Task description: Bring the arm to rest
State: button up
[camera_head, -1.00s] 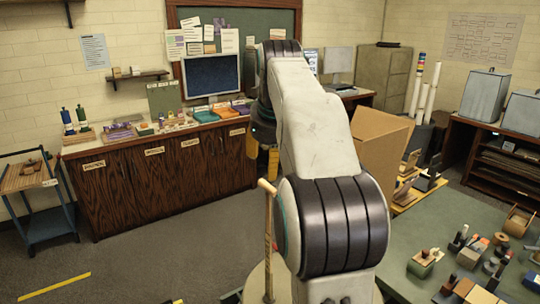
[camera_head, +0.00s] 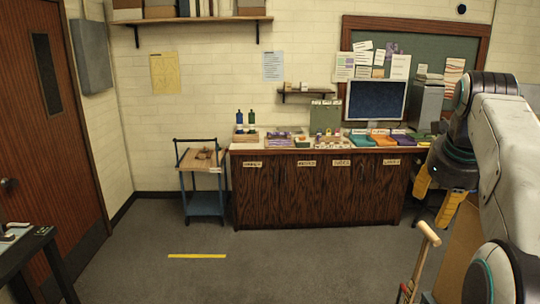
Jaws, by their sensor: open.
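My arm (camera_head: 507,150) stands along the right edge of the head view, partly cut off by the frame. My gripper (camera_head: 430,212) hangs below the dark wrist at the right, with its two yellow fingers pointing down and spread apart. Nothing shows between the fingers. In the picture the gripper overlaps the right end of the wooden cabinet (camera_head: 315,193); its exact distance from the cabinet is hard to tell.
Coloured trays (camera_head: 361,140) and small items line the cabinet top, with a monitor (camera_head: 375,100) behind. A blue cart (camera_head: 203,185) stands left of it. A wooden handle (camera_head: 429,234) rises below my gripper. The floor around the yellow strip (camera_head: 197,256) is clear.

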jog(key=s+a+f+n+y+b, duration=0.1)
jog(key=s+a+f+n, duration=0.35)
jog(key=a+n, duration=0.35)
jog(key=s+a+f+n, duration=0.4)
jog(key=a+f+n, duration=0.1)
jog(key=n, duration=0.6)
jog(key=s+a+f+n, duration=0.3)
jog(key=s+f+n, duration=0.2)
jog(key=n, duration=0.3)
jog(key=s+a+f+n+y+b, duration=0.1)
jog(key=s+a+f+n, duration=0.2)
jog(key=s+f+n, duration=0.3)
jog(key=shift+a+f+n, duration=0.25)
jog(key=shift+f+n, duration=0.45)
jog(key=shift+n, duration=0.3)
